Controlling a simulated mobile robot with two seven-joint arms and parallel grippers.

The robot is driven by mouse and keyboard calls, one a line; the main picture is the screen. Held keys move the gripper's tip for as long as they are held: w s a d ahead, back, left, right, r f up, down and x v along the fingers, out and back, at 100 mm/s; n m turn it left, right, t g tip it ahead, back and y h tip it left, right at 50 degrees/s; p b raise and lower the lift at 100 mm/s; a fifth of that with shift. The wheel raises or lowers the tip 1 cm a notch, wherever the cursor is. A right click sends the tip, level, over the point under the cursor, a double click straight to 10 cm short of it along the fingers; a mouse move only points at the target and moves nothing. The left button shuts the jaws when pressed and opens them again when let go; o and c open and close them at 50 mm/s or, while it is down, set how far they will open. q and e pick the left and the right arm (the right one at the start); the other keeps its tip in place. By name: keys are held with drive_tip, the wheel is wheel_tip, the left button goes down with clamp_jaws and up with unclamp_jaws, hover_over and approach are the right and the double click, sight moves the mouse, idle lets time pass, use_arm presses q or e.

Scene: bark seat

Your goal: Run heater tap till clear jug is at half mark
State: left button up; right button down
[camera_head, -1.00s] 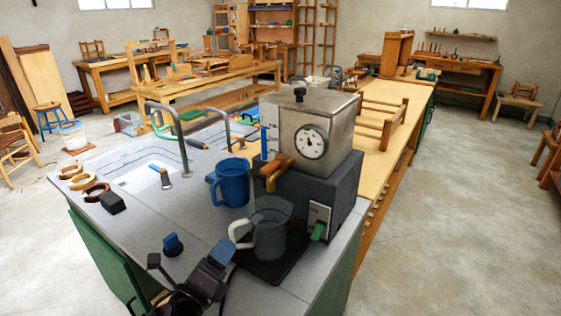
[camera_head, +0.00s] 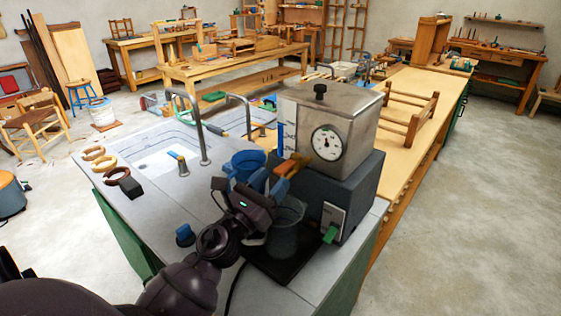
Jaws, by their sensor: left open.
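The heater is a steel tank (camera_head: 350,105) with a round dial (camera_head: 327,142) on a dark base. Its tap (camera_head: 292,166) has an orange handle and sticks out at the front left. The clear jug (camera_head: 288,228) stands upright on a black tray (camera_head: 285,262) below the tap; my left gripper hides part of it, including its handle. I cannot make out a water level or the half mark. My left gripper (camera_head: 250,184) is open, just left of the tap and above the jug, in front of the blue jug. My right gripper is not in view.
A blue jug (camera_head: 246,162) stands behind my gripper, partly hidden. A green switch (camera_head: 331,233) is on the heater base. A sink (camera_head: 160,148) with a curved faucet (camera_head: 203,130) is at left. A small blue object (camera_head: 185,235) lies on the grey counter (camera_head: 150,208).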

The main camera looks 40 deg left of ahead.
sight(282, 167)
use_arm(q)
drive_tip(key=p+x, duration=0.1)
drive_tip(key=x, duration=0.3)
drive_tip(key=shift+w, duration=0.1)
drive_tip(key=shift+c, duration=0.8)
drive_tip(key=c, duration=0.5)
drive_tip(key=shift+c, duration=1.2)
clamp_jaws()
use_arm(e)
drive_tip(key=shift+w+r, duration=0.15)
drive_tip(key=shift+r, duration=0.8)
